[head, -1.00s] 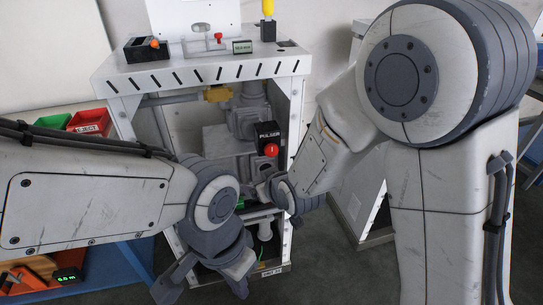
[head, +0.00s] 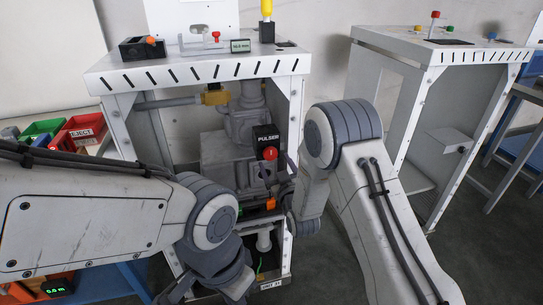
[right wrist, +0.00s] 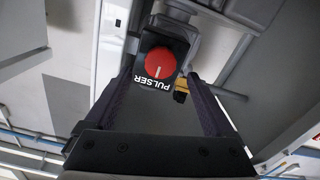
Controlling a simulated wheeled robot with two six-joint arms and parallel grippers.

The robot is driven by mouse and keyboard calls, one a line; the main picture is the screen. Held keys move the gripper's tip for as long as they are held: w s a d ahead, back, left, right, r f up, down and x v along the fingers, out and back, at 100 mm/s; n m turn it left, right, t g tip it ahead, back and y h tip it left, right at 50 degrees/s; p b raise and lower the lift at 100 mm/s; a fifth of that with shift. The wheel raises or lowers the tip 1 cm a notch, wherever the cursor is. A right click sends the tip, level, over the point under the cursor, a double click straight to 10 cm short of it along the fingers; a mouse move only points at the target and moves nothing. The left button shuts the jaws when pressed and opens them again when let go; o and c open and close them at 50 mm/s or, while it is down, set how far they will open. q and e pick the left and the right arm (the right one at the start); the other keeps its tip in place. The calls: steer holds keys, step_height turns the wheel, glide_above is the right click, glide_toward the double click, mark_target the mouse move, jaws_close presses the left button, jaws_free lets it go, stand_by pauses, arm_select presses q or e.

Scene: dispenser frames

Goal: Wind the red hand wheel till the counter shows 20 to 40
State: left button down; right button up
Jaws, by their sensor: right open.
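The red hand wheel (head: 270,153) is a small round knob with a white line, on a black block marked PULSER on the dispenser frame's front. In the right wrist view the wheel (right wrist: 160,63) lies between the spread fingers of my right gripper (right wrist: 162,78), near their tips; I cannot tell whether they touch it. In the head view my right gripper (head: 284,178) is partly hidden, close to the pulser. A green-lit counter (head: 58,287) at lower left seems to read 0.0 m. My left gripper (head: 206,292) hangs low before the frame, fingers apart and empty.
The dispenser frame (head: 190,74) carries a small display (head: 240,46) too small to read. Red bin (head: 82,131) and green bin (head: 42,128) stand at left. A second white frame (head: 440,52) stands at right. Grey floor lies between the frames.

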mark_target(271, 155)
steer(key=shift+x, duration=2.25)
steer(key=c, duration=1.4)
